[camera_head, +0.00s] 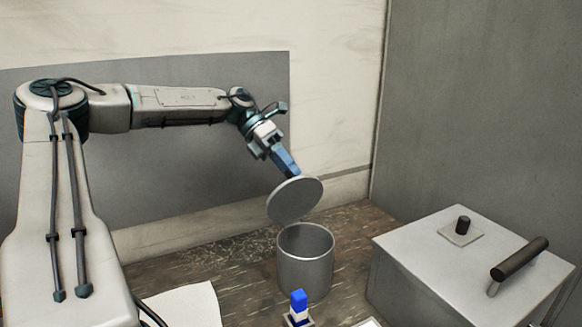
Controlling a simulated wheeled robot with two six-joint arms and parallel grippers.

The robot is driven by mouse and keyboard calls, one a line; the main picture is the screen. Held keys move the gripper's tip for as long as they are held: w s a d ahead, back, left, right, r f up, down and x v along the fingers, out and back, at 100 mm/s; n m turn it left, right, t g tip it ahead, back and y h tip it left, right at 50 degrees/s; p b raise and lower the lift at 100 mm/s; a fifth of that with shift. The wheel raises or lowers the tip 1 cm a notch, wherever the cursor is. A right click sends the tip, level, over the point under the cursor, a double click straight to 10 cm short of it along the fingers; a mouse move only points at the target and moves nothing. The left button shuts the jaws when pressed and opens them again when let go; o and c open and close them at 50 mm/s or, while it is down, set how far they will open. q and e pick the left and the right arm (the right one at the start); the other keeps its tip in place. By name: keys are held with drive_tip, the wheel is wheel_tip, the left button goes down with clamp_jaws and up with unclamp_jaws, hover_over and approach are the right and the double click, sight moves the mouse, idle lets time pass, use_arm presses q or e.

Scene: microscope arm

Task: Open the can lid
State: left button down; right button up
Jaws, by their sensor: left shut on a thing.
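A grey cylindrical can (305,270) stands upright on the wooden table, its round mouth uncovered. The round grey lid (294,201) is tilted above and slightly left of the can's mouth, apart from most of the rim. My left gripper (291,171), with blue fingers, is shut at the upper edge of the lid. Its fingertips are partly hidden there, so the exact grip is hard to see. My right gripper is not in view.
A grey box (463,258) with a dark handle (519,259) and a small knob (462,224) stands at the right. A small blue-and-white object (298,306) is in front of the can. A white sheet (185,306) lies at the lower left. A wall is behind.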

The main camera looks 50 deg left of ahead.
use_arm(q)
drive_tip(key=c, duration=1.2)
unclamp_jaws()
drive_tip(key=shift+s+a+f, duration=0.1)
drive_tip(key=shift+a+f, duration=0.15)
drive_tip(key=shift+f, duration=0.5)
drive_tip(key=shift+o, duration=0.3)
drive_tip(key=shift+a+f, duration=0.2)
drive_tip(key=shift+a, duration=0.3)
drive_tip(key=shift+d+r, duration=0.1)
drive_tip(key=shift+r, duration=0.05)
drive_tip(key=shift+c, duration=0.3)
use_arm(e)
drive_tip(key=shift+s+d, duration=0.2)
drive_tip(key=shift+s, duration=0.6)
